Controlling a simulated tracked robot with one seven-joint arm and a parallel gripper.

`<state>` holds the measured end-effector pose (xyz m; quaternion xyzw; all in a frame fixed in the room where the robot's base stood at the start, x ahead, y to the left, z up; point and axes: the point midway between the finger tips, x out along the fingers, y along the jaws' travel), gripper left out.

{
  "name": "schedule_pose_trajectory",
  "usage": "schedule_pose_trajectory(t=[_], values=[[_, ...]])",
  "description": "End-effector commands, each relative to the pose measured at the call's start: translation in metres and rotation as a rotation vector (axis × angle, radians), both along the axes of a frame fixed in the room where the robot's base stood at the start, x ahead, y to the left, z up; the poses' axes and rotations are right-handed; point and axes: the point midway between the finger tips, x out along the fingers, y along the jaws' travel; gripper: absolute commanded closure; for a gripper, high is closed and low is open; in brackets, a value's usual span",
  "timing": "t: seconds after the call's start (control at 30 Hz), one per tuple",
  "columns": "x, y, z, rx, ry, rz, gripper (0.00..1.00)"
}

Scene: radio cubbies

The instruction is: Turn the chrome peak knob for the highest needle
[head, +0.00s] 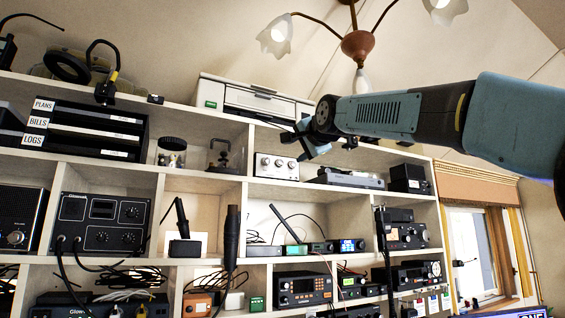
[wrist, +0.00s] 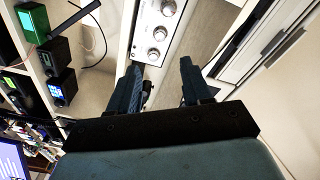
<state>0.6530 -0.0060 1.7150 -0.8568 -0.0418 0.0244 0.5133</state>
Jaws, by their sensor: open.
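A silver panel box (head: 276,166) with a row of three chrome knobs sits in an upper cubby in the head view. It also shows in the wrist view (wrist: 143,42), where the knobs run one behind another up the picture. The nearest chrome knob (wrist: 154,54) lies just ahead of the gap between my fingers. Labels are too small to read, so I cannot tell which knob is the peak one. No needle can be made out on the box. My gripper (wrist: 160,67) is open and empty, apart from the knobs. In the head view my gripper (head: 301,138) is above and right of the box.
A white printer (head: 252,100) stands on the shelf top behind my gripper. A flat grey device (head: 350,179) lies right of the knob box. Shelf boards and cubby walls surround the box closely. Several radios fill the lower cubbies, and a ceiling lamp (head: 358,46) hangs above.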

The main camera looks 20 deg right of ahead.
Motion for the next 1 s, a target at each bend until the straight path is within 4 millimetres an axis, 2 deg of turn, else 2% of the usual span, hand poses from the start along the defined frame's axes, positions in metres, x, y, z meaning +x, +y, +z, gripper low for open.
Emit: schedule_pose_trajectory(t=[0.3, 0.7, 1.0], values=[[0.048, 0.007, -0.001, -0.002, 0.003, 0.002, 0.51], [0.103, 0.012, -0.001, -0.004, 0.001, 0.001, 0.51], [0.125, 0.012, -0.001, -0.002, 0.001, 0.000, 0.51]])
